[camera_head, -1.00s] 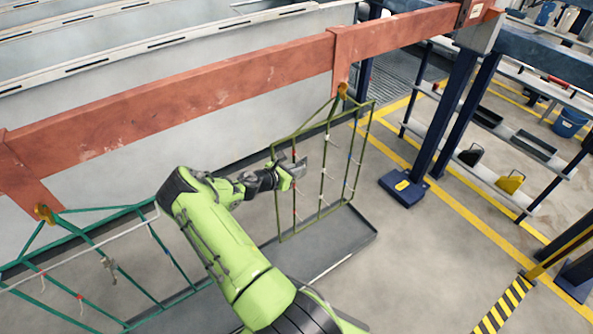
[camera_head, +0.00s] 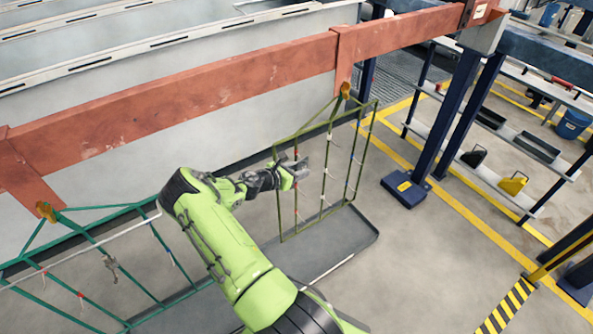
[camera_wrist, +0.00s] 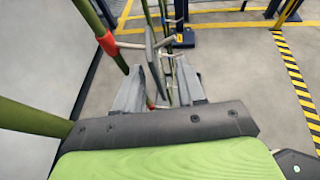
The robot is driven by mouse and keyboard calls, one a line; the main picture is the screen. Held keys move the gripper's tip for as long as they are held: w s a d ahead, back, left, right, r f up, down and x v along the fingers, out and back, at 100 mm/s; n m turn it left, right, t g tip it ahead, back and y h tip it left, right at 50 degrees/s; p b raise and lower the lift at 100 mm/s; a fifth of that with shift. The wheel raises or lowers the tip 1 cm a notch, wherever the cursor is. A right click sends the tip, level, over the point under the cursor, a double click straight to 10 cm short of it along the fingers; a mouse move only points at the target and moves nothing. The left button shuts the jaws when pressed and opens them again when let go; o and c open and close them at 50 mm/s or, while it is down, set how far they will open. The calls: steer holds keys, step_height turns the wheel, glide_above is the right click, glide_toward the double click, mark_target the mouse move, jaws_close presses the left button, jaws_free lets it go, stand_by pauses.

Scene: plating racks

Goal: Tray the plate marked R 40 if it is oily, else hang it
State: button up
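A thin grey plate (camera_wrist: 154,62) stands nearly edge-on at my fingertips in the wrist view, close to the left finger, beside the green rack's bars and pale hooks. I cannot tell whether it rests on a hook; its marking and surface are not readable. My gripper (camera_wrist: 160,84) looks open, with a gap between the plate and the right finger. In the head view my gripper (camera_head: 290,175) is at the left part of the olive-green hanging rack (camera_head: 325,172), with the small grey plate (camera_head: 301,168) at its tip.
The olive rack hangs from a red beam (camera_head: 230,75) above a dark tray (camera_head: 335,252) on the floor. A teal rack (camera_head: 150,225) with a small part on it hangs at left. Blue posts and shelves (camera_head: 530,145) stand at right. Floor between is clear.

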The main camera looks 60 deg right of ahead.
steer(key=p+v, duration=0.3)
steer(key=v, duration=1.2)
steer(key=shift+a, duration=0.4)
steer(key=shift+r, duration=0.1)
steer(key=s+a+r+m+t+y+p, duration=0.1)
steer(key=a+r+m+t+y+p, duration=0.7)
steer(key=a+r, duration=1.35)
steer(key=s+a+r+m+t+y+b, duration=0.1)
steer(key=s+a+r+m+y, duration=0.3)
steer(key=s+a+r, duration=0.7)
steer(key=s+m, duration=0.2)
steer(key=shift+a+r+m+t+y, duration=0.2)
steer(key=shift+a+m+t+y, duration=0.1)
steer(key=shift+a+y, duration=0.1)
